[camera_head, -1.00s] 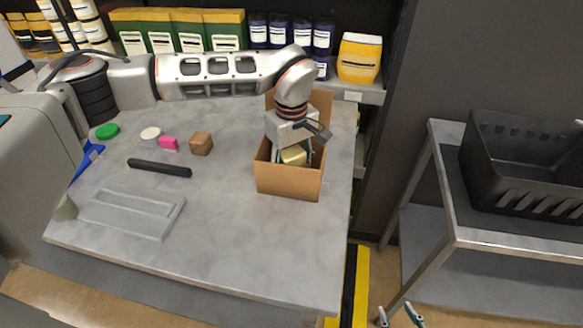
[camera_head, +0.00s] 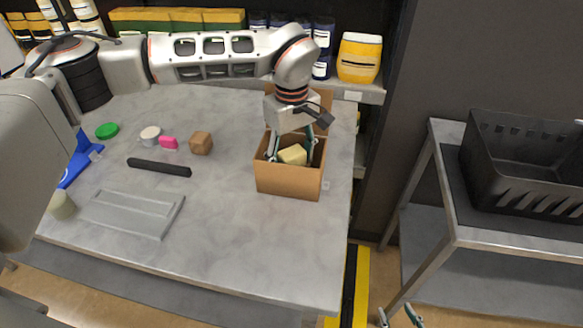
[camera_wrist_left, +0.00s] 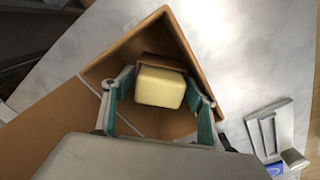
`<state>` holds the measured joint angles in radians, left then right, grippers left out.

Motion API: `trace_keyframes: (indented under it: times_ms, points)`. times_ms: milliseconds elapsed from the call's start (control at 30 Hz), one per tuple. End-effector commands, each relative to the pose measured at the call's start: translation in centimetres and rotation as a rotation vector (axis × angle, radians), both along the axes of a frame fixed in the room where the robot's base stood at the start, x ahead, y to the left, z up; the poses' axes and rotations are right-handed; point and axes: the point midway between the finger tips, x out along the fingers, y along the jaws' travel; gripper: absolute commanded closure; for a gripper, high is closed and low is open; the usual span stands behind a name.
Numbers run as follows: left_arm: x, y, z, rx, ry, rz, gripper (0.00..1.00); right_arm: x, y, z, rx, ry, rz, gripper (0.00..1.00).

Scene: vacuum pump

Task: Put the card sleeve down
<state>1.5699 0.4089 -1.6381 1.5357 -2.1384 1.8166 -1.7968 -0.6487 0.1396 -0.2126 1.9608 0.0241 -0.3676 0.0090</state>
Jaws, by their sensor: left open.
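A cream-yellow block (camera_head: 292,155) lies in the open cardboard box (camera_head: 288,182) at the table's right side. In the left wrist view the block (camera_wrist_left: 160,88) has a brown card piece (camera_wrist_left: 160,62) along its far side, which looks like the card sleeve; how far it wraps around is hidden. My left gripper (camera_head: 291,157) points down into the box, open, with its teal fingers on either side of the block; in the left wrist view (camera_wrist_left: 161,82) gaps show beside it. My right gripper (camera_head: 400,317) shows only its fingertips at the bottom edge, apart and empty.
On the table lie a black bar (camera_head: 158,167), a grey tray (camera_head: 130,212), a brown cube (camera_head: 200,143), a pink block (camera_head: 168,142), a white round piece (camera_head: 150,135) and a green disc (camera_head: 107,131). The table's front middle is clear. A black crate (camera_head: 525,165) stands on the right shelf.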

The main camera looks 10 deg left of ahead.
Motion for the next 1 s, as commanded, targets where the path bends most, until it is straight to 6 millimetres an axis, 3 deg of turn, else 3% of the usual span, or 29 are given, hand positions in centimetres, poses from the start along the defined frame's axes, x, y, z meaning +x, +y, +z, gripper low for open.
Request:
trace_keyframes:
  times_ms: [200, 400, 600, 1000]
  points:
    - [0.1, 0.0, 4.7, 0.001, -0.006, 0.001, 0.42, 0.0, 0.0, -0.4, 0.0, -0.001, 0.0, 0.6]
    - [0.1, 0.0, 7.7, 0.001, -0.004, 0.001, 0.42, 0.0, 0.0, -0.5, 0.0, -0.001, 0.0, 0.6]
    - [0.0, 0.0, 8.8, 0.001, 0.001, 0.001, 0.42, 0.0, 0.0, -0.5, 0.0, -0.001, 0.0, 0.6]
    - [0.0, 0.0, 8.8, 0.0, 0.0, 0.001, 0.42, 0.0, 0.0, -0.5, 0.0, -0.001, 0.0, 0.6]
